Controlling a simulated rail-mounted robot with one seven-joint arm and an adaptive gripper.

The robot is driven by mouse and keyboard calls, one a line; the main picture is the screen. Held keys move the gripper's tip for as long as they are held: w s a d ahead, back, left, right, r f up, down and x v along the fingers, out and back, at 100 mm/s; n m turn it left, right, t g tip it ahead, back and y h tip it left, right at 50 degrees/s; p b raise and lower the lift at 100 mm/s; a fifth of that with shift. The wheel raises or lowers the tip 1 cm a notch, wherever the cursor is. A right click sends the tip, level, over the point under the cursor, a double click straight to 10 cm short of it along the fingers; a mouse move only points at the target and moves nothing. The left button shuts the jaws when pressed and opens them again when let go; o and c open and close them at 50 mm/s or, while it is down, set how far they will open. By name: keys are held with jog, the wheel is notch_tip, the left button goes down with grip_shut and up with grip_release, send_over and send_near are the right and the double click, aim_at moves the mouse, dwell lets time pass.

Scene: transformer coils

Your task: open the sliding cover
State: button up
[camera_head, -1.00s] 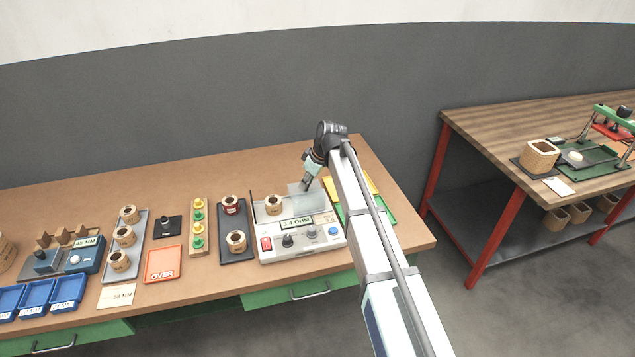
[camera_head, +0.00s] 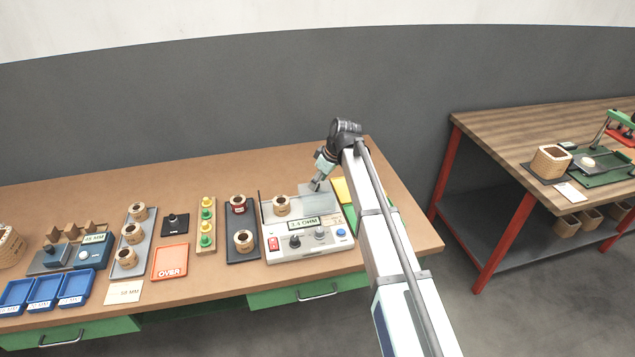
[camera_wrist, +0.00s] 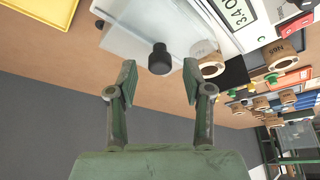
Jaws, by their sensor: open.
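The sliding cover (camera_head: 316,204) is a clear plate on top of the white tester (camera_head: 300,247), over the right part of its top. In the wrist view the cover (camera_wrist: 140,22) carries a black knob (camera_wrist: 160,60). My gripper (camera_wrist: 158,84) is open, with its two fingers apart on either side of the knob's near side. A coil (camera_head: 281,206) stands at the left of the tester's top, uncovered by the plate.
A dark tray (camera_head: 241,256) with two coils stands left of the tester. A yellow tray (camera_head: 342,190) lies close on its right, partly behind my arm. The bench behind the tester is clear up to the grey wall.

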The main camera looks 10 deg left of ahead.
jog(key=v, duration=1)
jog(key=shift+d+r, duration=0.2)
jog(key=shift+r, duration=0.15)
jog(key=shift+s, duration=0.1)
